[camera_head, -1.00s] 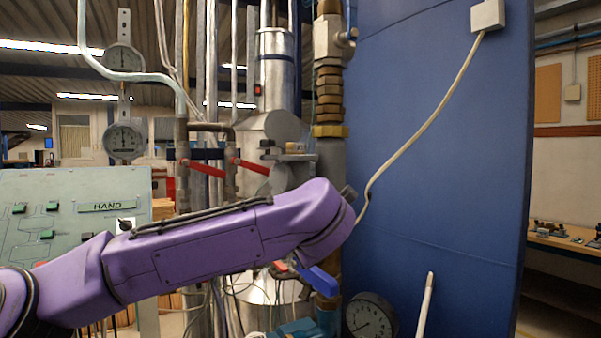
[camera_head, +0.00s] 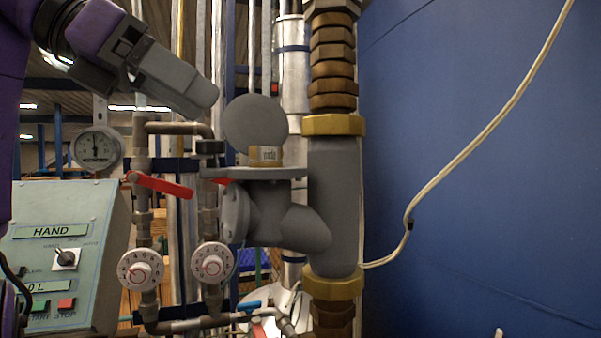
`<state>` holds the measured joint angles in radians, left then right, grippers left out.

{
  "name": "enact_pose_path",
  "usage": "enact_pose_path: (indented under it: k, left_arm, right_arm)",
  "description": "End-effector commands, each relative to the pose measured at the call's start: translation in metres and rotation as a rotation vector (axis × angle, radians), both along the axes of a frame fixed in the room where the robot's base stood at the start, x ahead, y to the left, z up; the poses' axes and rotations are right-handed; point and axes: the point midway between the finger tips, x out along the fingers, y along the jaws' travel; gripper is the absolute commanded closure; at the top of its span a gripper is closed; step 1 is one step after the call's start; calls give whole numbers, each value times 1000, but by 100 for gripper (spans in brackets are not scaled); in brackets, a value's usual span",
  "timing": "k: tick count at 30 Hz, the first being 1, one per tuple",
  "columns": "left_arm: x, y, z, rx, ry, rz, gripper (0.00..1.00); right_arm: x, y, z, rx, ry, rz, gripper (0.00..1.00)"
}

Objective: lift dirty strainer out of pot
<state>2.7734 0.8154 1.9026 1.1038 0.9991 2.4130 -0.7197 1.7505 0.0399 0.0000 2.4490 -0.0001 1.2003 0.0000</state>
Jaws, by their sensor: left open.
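The strainer pot (camera_head: 270,212) is the grey body with a side branch on the vertical pipe. A short brass-coloured cylinder with a small label (camera_head: 266,156) stands out of its top flange; I take it as the dirty strainer. A round grey disc (camera_head: 254,122), seemingly the pot's lid, stands upright behind and above it. My left gripper (camera_head: 203,97) is up and left of the strainer, tilted down to the right, apart from it. It is open and seen from the side, so the gap between its fingers barely shows. My right gripper is not in view.
A red-handled valve (camera_head: 160,185) and two white dials (camera_head: 140,269) sit on pipes left of the pot. A green control panel (camera_head: 65,250) stands at lower left. A blue wall panel (camera_head: 480,190) with a pale cable fills the right side.

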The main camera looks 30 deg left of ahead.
Motion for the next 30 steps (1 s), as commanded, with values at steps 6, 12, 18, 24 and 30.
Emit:
enact_pose_path:
  k: [6,12,18,24,30]
  left_arm:
    - [26,-14,-19,0,2,-2,26]
    - [47,-22,-31,0,3,1,26]
    - [76,-33,-48,-1,4,-2,26]
    - [83,-37,-52,-4,0,-2,26]
    - [83,-37,-52,-3,0,-1,59]
  right_arm:
    - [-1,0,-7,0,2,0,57]
    - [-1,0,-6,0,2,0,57]
    - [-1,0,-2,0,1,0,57]
    - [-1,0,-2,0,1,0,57]
    - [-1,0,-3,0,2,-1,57]
